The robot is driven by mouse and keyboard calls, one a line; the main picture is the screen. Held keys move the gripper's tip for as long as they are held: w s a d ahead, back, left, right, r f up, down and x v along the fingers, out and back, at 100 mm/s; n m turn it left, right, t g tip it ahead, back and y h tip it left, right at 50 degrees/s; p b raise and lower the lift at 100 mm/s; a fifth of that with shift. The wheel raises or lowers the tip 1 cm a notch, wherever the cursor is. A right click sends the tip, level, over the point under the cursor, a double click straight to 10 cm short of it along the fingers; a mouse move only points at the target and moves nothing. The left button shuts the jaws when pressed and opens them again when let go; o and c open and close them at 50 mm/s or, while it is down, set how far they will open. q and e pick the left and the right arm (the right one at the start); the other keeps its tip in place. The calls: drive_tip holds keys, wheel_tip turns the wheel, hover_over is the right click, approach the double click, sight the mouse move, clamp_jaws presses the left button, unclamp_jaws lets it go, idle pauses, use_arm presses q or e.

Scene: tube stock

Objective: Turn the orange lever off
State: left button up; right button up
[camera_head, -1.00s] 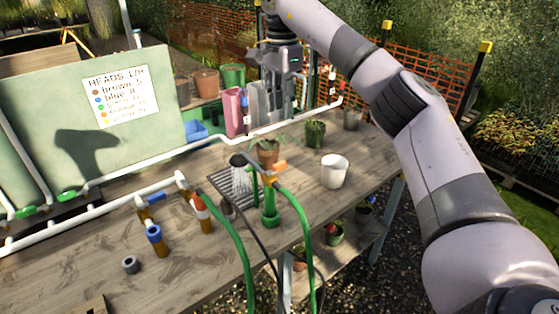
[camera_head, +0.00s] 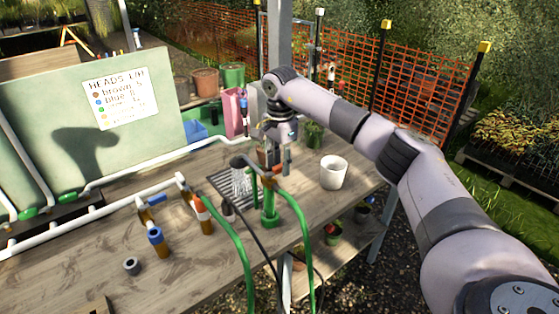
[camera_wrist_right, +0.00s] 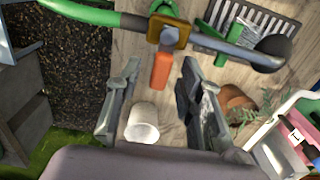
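The orange lever (camera_wrist_right: 161,71) sits on a brass-coloured valve block (camera_wrist_right: 168,34) on the pipe of the green tap stand (camera_head: 269,216). In the right wrist view it points towards my gripper. My right gripper (camera_wrist_right: 158,78) is open, with one finger on each side of the lever's end and visible gaps between. In the head view the right gripper (camera_head: 276,166) is above the valve and hides most of the lever. Water sprays from the dark shower head (camera_head: 238,162) onto a slatted grate (camera_head: 222,187). My left gripper is not in view.
A white pot (camera_head: 334,172) stands right of the tap, and a potted plant (camera_wrist_right: 237,100) is close to my right gripper. Green hoses (camera_head: 300,215) hang over the table's front. A pink container (camera_head: 233,110) stands behind.

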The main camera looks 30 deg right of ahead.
drive_tip(key=shift+c, duration=0.4)
clamp_jaws()
